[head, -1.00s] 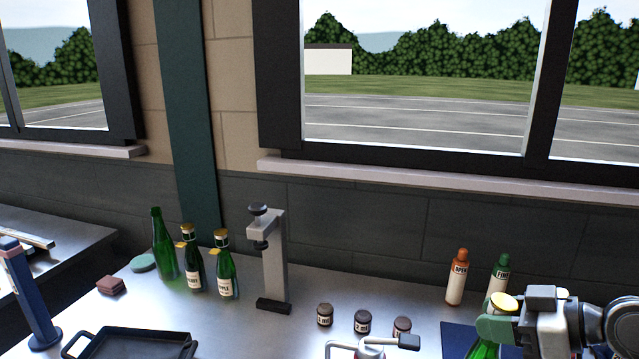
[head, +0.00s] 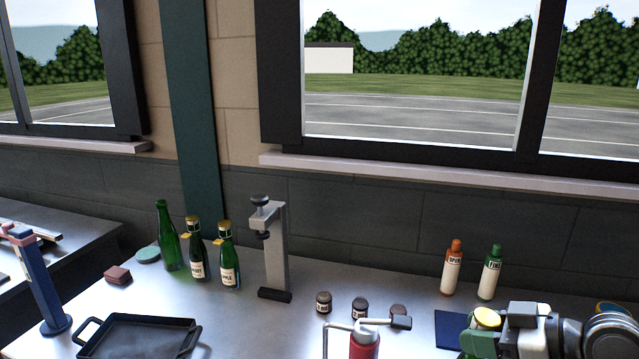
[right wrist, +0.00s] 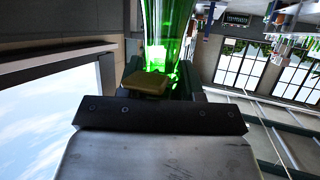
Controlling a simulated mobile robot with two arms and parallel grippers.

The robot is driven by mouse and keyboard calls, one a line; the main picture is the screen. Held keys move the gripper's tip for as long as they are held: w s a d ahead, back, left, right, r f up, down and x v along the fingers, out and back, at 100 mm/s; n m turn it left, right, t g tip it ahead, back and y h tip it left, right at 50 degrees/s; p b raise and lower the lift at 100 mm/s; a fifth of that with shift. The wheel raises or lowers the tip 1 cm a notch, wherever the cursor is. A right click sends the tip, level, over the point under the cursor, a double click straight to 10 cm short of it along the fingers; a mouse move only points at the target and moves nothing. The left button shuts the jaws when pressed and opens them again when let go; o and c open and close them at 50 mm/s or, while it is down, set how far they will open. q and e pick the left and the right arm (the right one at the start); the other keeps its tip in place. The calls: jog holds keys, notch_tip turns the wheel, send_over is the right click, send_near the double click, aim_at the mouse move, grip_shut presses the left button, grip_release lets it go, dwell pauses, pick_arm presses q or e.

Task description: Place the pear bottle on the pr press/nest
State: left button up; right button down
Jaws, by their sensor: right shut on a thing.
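My right gripper (head: 500,345) is at the lower right of the head view, shut on a green bottle with a gold cap (head: 487,318). The bottle's label is hidden, so I cannot read whether it is pear. The right wrist view shows its green glass (right wrist: 157,40) and a yellowish tag (right wrist: 146,84) at the jaws. A grey upright press (head: 274,250) with a black base stands left of centre. A red-bodied device with a lever (head: 364,345) is at the bottom edge. I cannot tell which is the pr nest. My left gripper is out of view.
Green bottles (head: 197,262) stand left of the grey press, two of them labelled. Several dark jars (head: 360,308) stand between the press and the held bottle. An orange-capped bottle (head: 452,272) and a green-capped bottle (head: 490,275) stand behind. A black tray (head: 140,338) lies front left.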

jog(key=shift+a+f, duration=0.55)
jog(key=shift+a, duration=0.05)
jog(key=shift+w+a+f+m+t, duration=0.2)
jog(key=shift+a+f+m+t, duration=0.1)
jog(key=shift+a+f+t, duration=0.15)
jog(key=shift+w+a+r+m+t+h, duration=0.5)
jog(key=shift+w+m+t+h, duration=0.2)
jog(key=shift+m+h, duration=1)
jog(key=shift+w+a+r+m+t+h, duration=0.4)
jog(key=shift+w+m+t+h, duration=0.35)
jog(key=shift+m+h, duration=0.95)
jog(key=shift+w+a+r+m+t+h, duration=0.5)
jog(key=shift+m+t+h, duration=0.3)
jog(key=shift+m+h, duration=0.9)
jog(key=shift+d, duration=0.2)
